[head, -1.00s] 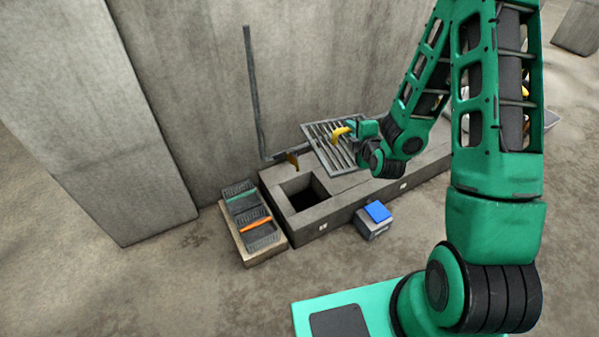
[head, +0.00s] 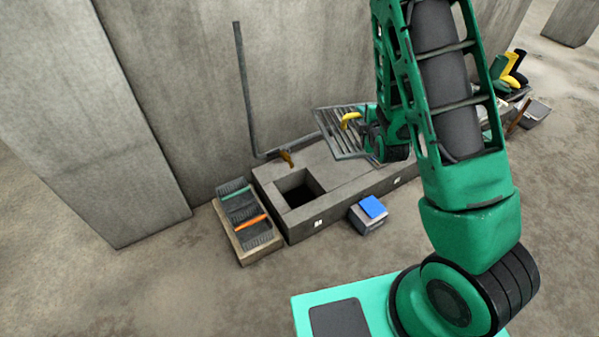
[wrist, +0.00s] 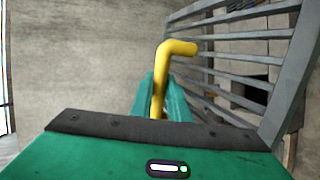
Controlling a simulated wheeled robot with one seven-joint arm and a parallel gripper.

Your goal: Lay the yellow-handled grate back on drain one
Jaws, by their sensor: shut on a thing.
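The grate (head: 335,134) is a grey barred panel with a bent yellow handle (head: 350,117). My gripper (head: 362,118) is shut on the yellow handle, and the grate hangs tilted above the concrete plinth (head: 335,178). In the wrist view the handle (wrist: 160,75) rises between my green fingers, with the grate's bars (wrist: 235,85) beside it on the right. A square open drain pit (head: 300,192) lies in the plinth, below and left of the grate. The small plates on the plinth's front are too small to read. My arm hides part of the plinth's right end.
A tray of brushes (head: 245,222) stands left of the plinth, and a box with a blue top (head: 370,213) stands before it. A pipe (head: 245,90) and a brownish-yellow fitting (head: 287,159) are behind the pit. Boots (head: 512,72) stand far right.

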